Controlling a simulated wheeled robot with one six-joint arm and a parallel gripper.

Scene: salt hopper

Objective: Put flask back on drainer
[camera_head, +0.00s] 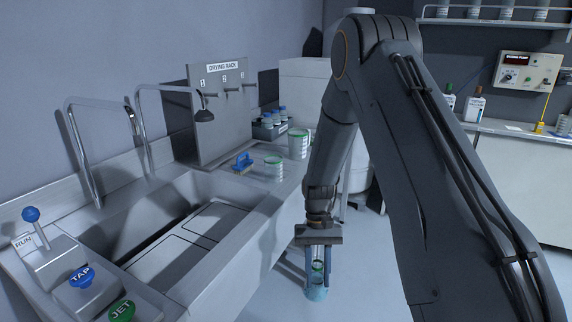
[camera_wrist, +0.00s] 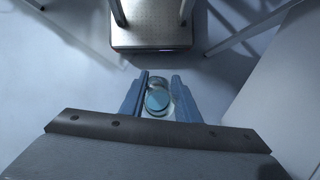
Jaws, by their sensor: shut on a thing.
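My gripper (camera_head: 317,262) is shut on a small glass flask (camera_head: 317,283) with a rounded, bluish lower part. It hangs upright in front of the sink counter, over the floor. In the wrist view the blue fingers (camera_wrist: 160,97) stand on both sides of the flask (camera_wrist: 157,102), which shows a blue disc inside its outline. The drainer is the grey upright drying rack (camera_head: 221,105) behind the sink, labelled DRYING RACK, with several numbered pegs. No flask shows on its pegs.
The sink (camera_head: 190,235) has two curved taps, and RUN, TAP and JET controls at its near left. A green-rimmed beaker (camera_head: 274,169), a larger green-rimmed beaker (camera_head: 299,144) and a blue brush (camera_head: 243,162) stand on the counter. Bottles (camera_head: 474,105) stand on the right bench.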

